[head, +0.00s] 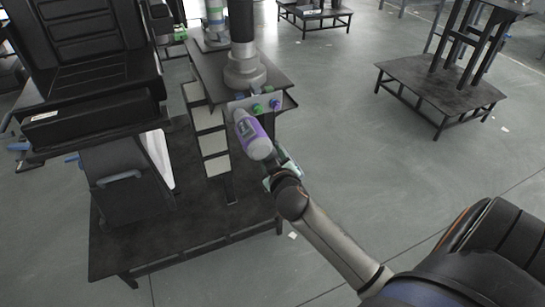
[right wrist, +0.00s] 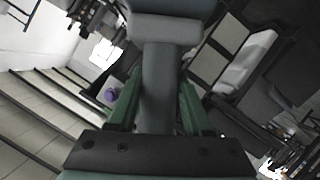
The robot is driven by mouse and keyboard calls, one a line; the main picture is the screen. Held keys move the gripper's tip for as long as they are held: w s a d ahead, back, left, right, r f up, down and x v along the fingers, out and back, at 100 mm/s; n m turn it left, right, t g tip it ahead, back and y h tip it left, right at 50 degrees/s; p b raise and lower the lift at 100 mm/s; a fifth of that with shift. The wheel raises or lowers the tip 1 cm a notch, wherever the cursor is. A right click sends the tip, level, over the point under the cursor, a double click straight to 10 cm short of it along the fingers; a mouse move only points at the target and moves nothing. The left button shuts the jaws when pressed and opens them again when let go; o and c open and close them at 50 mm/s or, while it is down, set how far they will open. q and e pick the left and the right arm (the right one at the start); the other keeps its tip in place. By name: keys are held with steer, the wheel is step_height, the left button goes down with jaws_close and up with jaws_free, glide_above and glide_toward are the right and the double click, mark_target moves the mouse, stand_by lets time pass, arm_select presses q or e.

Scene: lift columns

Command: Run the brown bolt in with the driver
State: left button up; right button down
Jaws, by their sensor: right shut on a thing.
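My right gripper (head: 279,168) is shut on the driver (head: 253,135), a fat tool with a purple band and a pale grey end. In the right wrist view the green fingers of the right gripper (right wrist: 158,112) clamp the driver's grey body (right wrist: 160,75) from both sides. The driver's far end points at the grey bolt plate (head: 287,101) on the column stand; I cannot tell if it touches. A green bolt (head: 256,107) and a purple bolt (head: 275,104) show on the plate. I cannot make out the brown bolt; the driver may hide it. My left gripper is out of view.
The plate sits below the dark tabletop (head: 272,77) that bears the column (head: 243,68). A low dark platform (head: 160,240) lies below. Floor to the right is clear up to another stand (head: 440,85).

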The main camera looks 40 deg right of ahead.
steer(key=shift+r, duration=0.2)
steer(key=shift+w+p, duration=0.25)
steer(key=shift+p, duration=0.3)
stand_by(0.8)
stand_by(0.6)
steer(key=shift+w+d+p, duration=0.1)
steer(key=shift+w+p, duration=0.05)
steer(key=shift+p, duration=0.15)
stand_by(0.6)
